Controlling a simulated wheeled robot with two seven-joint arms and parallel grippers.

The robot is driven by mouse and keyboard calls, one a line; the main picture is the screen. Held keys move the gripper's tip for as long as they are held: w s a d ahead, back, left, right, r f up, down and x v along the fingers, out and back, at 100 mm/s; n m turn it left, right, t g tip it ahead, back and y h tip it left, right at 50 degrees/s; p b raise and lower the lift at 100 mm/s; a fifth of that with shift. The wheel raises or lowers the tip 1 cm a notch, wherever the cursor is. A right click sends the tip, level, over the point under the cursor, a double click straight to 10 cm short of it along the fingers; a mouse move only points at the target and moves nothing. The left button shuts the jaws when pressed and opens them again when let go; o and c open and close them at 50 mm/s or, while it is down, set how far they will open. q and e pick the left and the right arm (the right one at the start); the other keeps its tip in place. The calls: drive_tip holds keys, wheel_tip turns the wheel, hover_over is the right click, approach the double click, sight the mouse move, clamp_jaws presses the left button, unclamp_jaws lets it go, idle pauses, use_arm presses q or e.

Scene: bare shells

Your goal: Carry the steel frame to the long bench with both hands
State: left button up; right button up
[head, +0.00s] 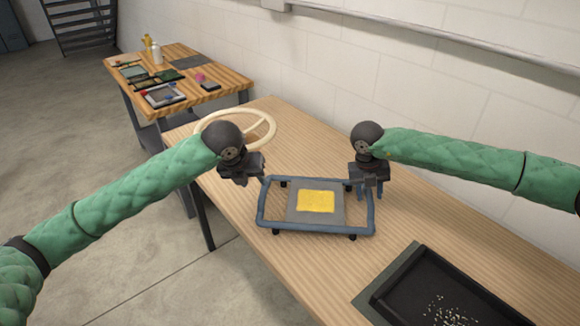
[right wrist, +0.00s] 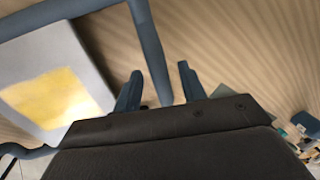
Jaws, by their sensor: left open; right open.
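The steel frame (head: 316,229) is a blue-grey tubular rectangle with dark feet and a grey centre plate carrying a yellow patch (head: 316,201). It appears to stand on a long light-wood bench (head: 290,145), near its front edge. My left gripper (head: 262,180) is open at the frame's far left corner; whether its fingers straddle the tube is unclear. My right gripper (head: 366,192) is open at the right side bar. In the right wrist view, that gripper's two fingers (right wrist: 159,88) stand apart on either side of the frame's bar (right wrist: 152,55).
A cream ring with spokes (head: 262,124) lies behind my left gripper. A black tray (head: 425,270) with small pale bits lies at the near right. A second wooden bench (head: 225,72) with tools and boxes stands at the back left. A white block wall runs behind.

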wheel_tip(320, 180, up, 10)
drive_tip(key=a, duration=0.2)
drive_tip(key=shift+f, duration=0.2)
idle(0.3)
